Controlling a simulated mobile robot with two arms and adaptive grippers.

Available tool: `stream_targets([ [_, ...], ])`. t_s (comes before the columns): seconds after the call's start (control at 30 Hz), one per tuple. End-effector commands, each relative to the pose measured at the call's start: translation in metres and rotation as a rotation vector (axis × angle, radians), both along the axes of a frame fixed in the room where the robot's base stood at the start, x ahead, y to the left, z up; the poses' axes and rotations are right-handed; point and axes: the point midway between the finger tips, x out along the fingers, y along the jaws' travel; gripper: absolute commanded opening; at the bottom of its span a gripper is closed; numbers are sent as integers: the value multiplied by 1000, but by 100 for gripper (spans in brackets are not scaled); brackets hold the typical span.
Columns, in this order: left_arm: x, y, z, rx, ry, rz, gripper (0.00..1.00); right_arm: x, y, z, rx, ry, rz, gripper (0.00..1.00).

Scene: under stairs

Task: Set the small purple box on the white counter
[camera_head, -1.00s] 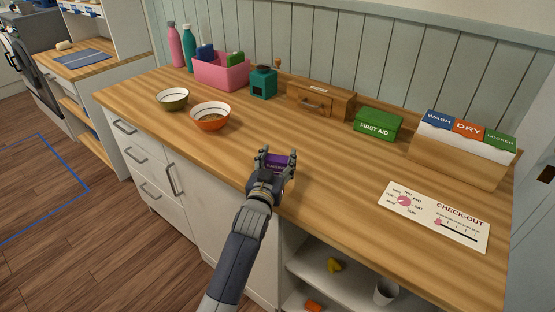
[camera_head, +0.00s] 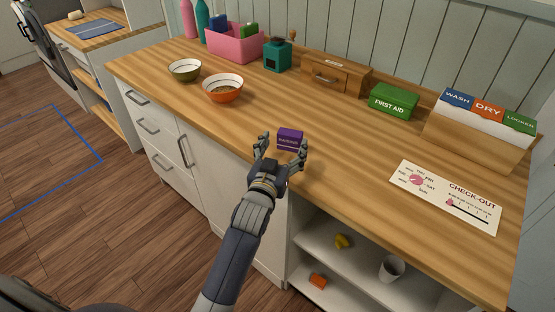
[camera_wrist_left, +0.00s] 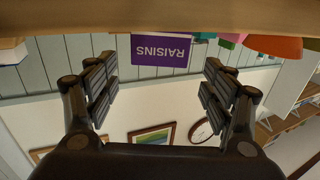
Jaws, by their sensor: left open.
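The small purple box (camera_head: 290,138) stands on the wooden top of the white counter (camera_head: 340,160), near its front edge. In the left wrist view the purple box (camera_wrist_left: 160,51) shows upside down with the word RAISINS on it. My left gripper (camera_head: 280,150) is open at the counter's front edge, just in front of the box. In the left wrist view my left gripper (camera_wrist_left: 160,85) has its fingers spread wide with nothing between them, and the box is beyond the fingertips. My right gripper is not in view.
An orange bowl (camera_head: 222,88) and a green bowl (camera_head: 184,71) stand to the left. A green first aid box (camera_head: 393,100), a wooden drawer box (camera_head: 335,73) and a card holder (camera_head: 480,135) stand behind and right. A check-out card (camera_head: 445,195) lies on the right.

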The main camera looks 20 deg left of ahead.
Motion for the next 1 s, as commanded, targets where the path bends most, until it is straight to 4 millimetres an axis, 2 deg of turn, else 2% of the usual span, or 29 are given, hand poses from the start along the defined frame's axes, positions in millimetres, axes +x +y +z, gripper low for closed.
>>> stream_targets([
  [0.1,-25,-2,-2,0,1,-1,75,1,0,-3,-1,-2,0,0],
  [0.33,-53,-3,-1,-1,0,0,75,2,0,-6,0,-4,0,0],
  [0.5,-59,-3,0,0,-1,0,75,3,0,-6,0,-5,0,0],
  [1.0,-59,-3,0,0,-1,0,75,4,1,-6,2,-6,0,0],
])
